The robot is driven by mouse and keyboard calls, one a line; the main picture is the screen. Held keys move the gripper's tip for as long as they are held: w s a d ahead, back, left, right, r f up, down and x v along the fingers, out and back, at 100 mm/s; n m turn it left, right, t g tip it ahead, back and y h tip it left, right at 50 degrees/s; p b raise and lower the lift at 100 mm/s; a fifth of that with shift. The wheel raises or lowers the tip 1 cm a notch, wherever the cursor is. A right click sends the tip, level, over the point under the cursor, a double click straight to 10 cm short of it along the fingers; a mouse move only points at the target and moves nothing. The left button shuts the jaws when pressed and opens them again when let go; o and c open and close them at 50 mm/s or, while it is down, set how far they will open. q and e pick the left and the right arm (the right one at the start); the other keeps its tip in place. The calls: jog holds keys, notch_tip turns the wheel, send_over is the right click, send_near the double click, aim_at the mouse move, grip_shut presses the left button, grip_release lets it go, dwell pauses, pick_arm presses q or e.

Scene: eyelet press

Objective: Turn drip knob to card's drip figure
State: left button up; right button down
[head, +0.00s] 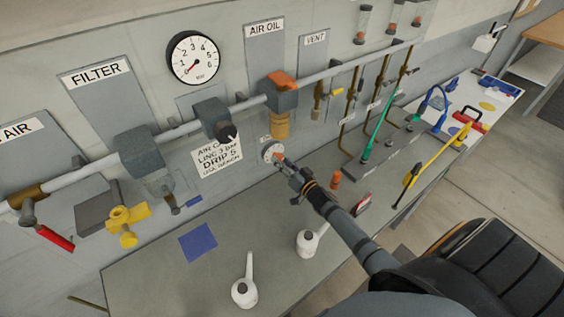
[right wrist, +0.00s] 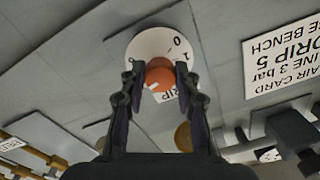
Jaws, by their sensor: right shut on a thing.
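The drip knob is an orange knob (right wrist: 160,76) in front of a round white dial (right wrist: 148,43); the dial also shows on the wall in the head view (head: 269,148). My right gripper (head: 284,163) has its fingers on either side of the knob and is shut on it, as the right wrist view (right wrist: 158,72) shows. The figures 0 and 1 show on the dial, upside down; the others are hidden or unreadable. A pale mark shows on the knob's lower left there. The card (head: 217,157) reads "DRIP 5" and "LINE 3 bar". My left gripper is out of view.
An air oil unit (head: 281,95) hangs above the dial on a grey pipe (head: 325,71). A gauge (head: 194,58) is on the wall. Two white oil cans (head: 244,291) and a blue square (head: 198,242) are on the bench.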

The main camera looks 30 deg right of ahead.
jog(key=shift+f+m, duration=0.15)
jog(key=shift+m, duration=0.25)
jog(key=shift+s, duration=0.1)
jog(key=c, duration=1)
grip_release()
jog(key=s, duration=0.5)
jog(key=s+d, duration=0.1)
jog(key=s, duration=0.1)
jog(key=shift+s+d, duration=0.1)
jog(key=shift+s, duration=0.05)
